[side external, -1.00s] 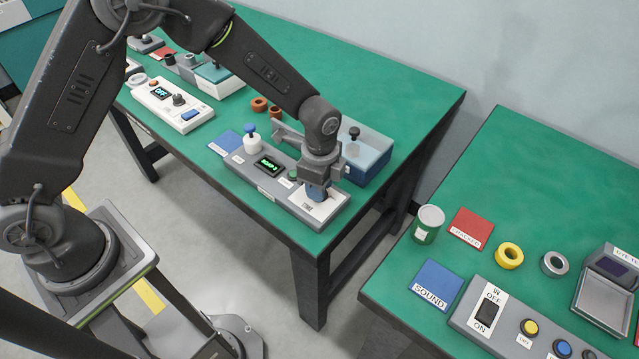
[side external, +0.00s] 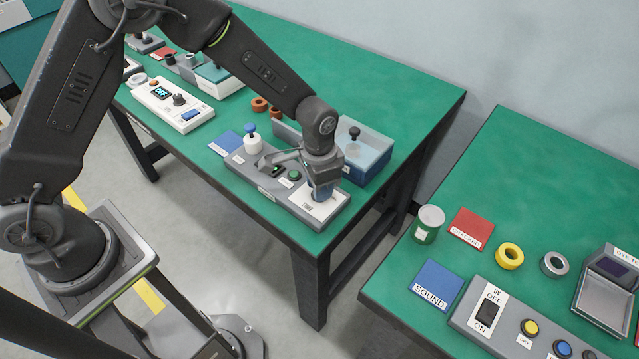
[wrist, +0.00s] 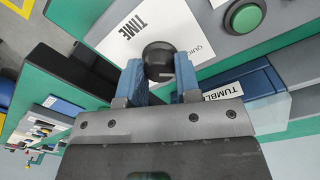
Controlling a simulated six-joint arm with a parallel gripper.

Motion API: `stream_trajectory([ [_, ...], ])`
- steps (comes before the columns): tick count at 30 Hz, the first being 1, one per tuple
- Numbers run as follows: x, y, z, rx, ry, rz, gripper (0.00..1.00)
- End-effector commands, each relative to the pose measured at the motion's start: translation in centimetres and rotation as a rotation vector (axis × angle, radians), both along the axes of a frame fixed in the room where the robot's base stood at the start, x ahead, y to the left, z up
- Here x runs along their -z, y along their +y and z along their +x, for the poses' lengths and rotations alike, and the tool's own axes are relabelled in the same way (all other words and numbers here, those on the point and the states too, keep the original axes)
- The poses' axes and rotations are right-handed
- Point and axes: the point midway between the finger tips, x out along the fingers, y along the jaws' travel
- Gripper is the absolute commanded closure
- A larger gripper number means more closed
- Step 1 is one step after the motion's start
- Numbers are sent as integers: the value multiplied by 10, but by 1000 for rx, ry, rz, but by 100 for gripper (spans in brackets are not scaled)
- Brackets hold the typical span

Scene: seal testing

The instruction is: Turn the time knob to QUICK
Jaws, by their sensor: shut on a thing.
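The time knob (wrist: 158,60) is a round black knob on a white plate (wrist: 125,38) marked TIME. The word QUICK (wrist: 199,50) shows at the plate's right edge in the wrist view. My gripper (wrist: 161,75) is shut on the knob, with one blue finger on each side of it. A pale mark shows low on the knob's face, but I cannot tell exactly where it points. In the side view my gripper (side external: 322,193) points down at the right end of the grey control box (side external: 270,185) and hides the knob.
A green button (wrist: 244,17) sits close to the knob plate. A blue box with a clear top (side external: 368,160), labelled TUMBL in the wrist view, stands just behind. A white cup with a blue-topped stem (side external: 252,143) stands at the box's left end.

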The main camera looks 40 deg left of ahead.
Motion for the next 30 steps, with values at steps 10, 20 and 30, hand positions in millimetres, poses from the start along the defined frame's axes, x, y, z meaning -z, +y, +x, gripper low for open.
stream_trajectory([
  [10, -1, 0, 1, -145, -3, -2, 93],
  [20, -1, 0, 1, -173, -3, -2, 93],
  [30, -1, 0, 1, -172, -3, -1, 59],
])
